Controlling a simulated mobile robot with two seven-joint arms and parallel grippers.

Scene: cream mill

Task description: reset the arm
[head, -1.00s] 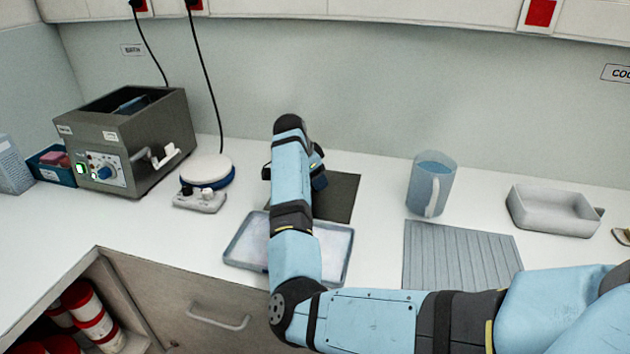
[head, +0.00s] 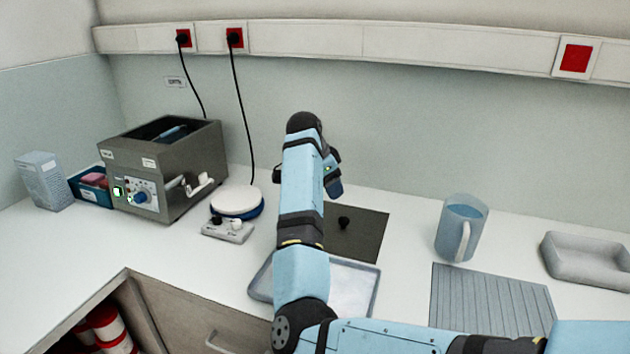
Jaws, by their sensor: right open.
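My right arm reaches in from the lower right and bends upward over the counter. Its gripper (head: 334,184) is mostly hidden behind the arm's last blue link; it is open, and its dark fingers show beside that link. It is above the dark square mat (head: 362,250), and I see nothing held in it. A small black knob-like thing (head: 344,223) stands on the mat, below the gripper and apart from it. My left gripper is not in view.
A shallow tray (head: 372,290) lies partly behind my forearm. To the left are a small hotplate (head: 228,231) and a grey bath (head: 212,150). The wall rises behind.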

